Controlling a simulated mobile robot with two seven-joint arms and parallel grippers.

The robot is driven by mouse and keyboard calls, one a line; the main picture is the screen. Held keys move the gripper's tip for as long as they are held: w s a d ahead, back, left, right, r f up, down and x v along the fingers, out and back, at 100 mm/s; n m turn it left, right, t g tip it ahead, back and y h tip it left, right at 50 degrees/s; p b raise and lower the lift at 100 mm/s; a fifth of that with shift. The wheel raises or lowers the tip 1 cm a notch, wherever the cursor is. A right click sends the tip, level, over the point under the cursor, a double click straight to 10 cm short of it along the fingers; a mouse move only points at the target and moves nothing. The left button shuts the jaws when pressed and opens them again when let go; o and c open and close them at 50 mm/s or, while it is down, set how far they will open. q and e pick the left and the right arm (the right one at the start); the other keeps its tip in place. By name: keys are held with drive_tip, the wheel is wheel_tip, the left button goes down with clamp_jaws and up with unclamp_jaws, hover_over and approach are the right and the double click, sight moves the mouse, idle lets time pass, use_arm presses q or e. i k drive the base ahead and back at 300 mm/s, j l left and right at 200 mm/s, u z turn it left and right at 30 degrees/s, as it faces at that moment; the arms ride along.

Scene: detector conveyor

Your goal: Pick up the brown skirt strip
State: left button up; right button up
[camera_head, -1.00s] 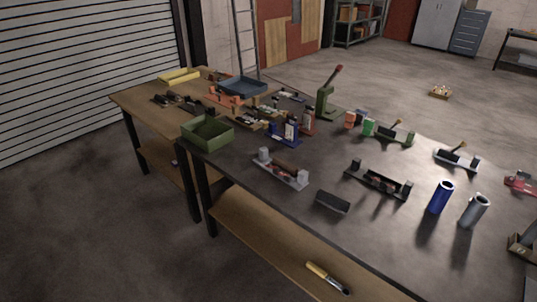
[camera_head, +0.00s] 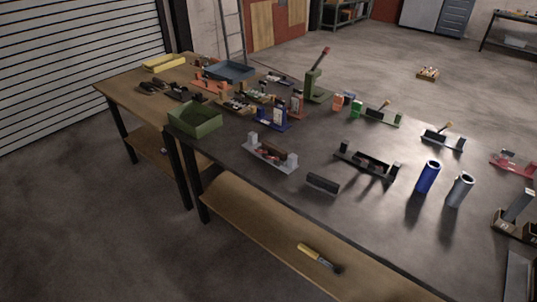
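A small brown piece (camera_head: 271,152), which may be the brown skirt strip, lies in a grey fixture (camera_head: 285,166) with upright blocks at both ends. The fixture stands near the front edge of the dark table. The piece is small, so its exact shape is hard to tell. A black fixture (camera_head: 366,163) to its right also holds something small and brownish that I cannot make out. Neither of my grippers is in view.
A dark block (camera_head: 323,184) lies near the front edge. A blue cylinder (camera_head: 427,177) and a grey cylinder (camera_head: 460,189) stand to the right. A green bin (camera_head: 195,119) and a blue tray (camera_head: 229,70) are at the left. A yellow-handled brush (camera_head: 318,257) lies on the lower shelf.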

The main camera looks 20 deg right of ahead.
sight(273, 150)
drive_tip(key=i+z, duration=0.15)
drive_tip(key=z, duration=0.25)
drive_tip(key=i+j+z, duration=0.1)
drive_tip(key=z, duration=0.35)
drive_tip(key=i+j+z, duration=0.1)
drive_tip(key=j+z, duration=0.15)
drive_tip(key=z, duration=0.15)
drive_tip(key=i+j+z, duration=0.15)
drive_tip(key=j, duration=0.15)
drive_tip(key=i+j+z, duration=0.15)
drive_tip(key=j, duration=0.2)
drive_tip(key=i+j+z, duration=0.15)
drive_tip(key=j, duration=0.2)
drive_tip(key=i+j, duration=0.1)
drive_tip(key=j, duration=0.25)
drive_tip(key=j+z, duration=0.1)
drive_tip(key=j, duration=0.25)
drive_tip(key=i+j, duration=0.15)
drive_tip(key=j, duration=0.2)
